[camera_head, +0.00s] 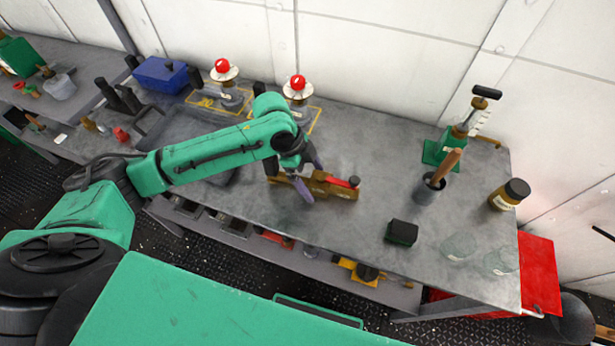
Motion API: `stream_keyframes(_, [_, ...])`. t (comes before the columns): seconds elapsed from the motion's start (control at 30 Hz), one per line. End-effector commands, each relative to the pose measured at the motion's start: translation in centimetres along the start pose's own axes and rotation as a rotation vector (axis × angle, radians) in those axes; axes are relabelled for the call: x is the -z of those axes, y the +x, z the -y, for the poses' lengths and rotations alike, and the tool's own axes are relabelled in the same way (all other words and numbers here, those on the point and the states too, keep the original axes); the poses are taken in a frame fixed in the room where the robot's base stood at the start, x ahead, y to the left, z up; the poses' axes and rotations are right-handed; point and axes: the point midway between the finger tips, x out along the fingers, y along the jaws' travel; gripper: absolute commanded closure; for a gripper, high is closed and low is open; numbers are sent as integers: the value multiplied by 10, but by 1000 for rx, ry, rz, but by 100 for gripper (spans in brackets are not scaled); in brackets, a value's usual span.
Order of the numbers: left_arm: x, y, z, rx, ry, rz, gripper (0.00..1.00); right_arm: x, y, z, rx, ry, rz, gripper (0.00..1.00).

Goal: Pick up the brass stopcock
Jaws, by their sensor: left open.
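The brass stopcock (335,188), a long brownish-gold body with a red lever on top, lies on the grey bench near its front edge, around the middle of the camera_head view. My left gripper (309,176) points down at the stopcock's left half. Its jaws are open, with one finger in front of the body and one behind or above it; I cannot tell if they touch it. The gripper hides part of the stopcock's left side. My right gripper is not in view.
Two red-topped fittings (298,88) stand behind. A dark sponge-like block (402,232), a grey cup with a wooden handle (430,190), a jar (508,195), a green hand pump (446,148) and clear glasses (459,247) are to the right. Bench between is clear.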

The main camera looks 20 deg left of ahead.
Motion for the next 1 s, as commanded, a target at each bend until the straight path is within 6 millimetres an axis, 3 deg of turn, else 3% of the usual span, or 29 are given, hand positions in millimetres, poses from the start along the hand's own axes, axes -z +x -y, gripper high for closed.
stream_keyframes(0.07, [0,0,0,0,0,0,0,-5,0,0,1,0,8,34])
stream_keyframes(0.1, [0,0,0,0,0,0,8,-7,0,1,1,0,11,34])
stream_keyframes(0.3, [0,-1,0,1,0,0,84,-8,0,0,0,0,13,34])
stream_keyframes(0.33, [0,-1,0,1,0,0,96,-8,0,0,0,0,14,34])
stream_keyframes(0.37, [0,-1,0,1,0,0,100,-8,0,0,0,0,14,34])
stream_keyframes(0.77, [3,-6,2,4,2,-3,100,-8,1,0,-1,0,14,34])
stream_keyframes(0.87, [6,-16,2,7,3,-3,100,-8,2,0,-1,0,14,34])
stream_keyframes(1.0, [18,-44,2,8,5,-4,100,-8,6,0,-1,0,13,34])
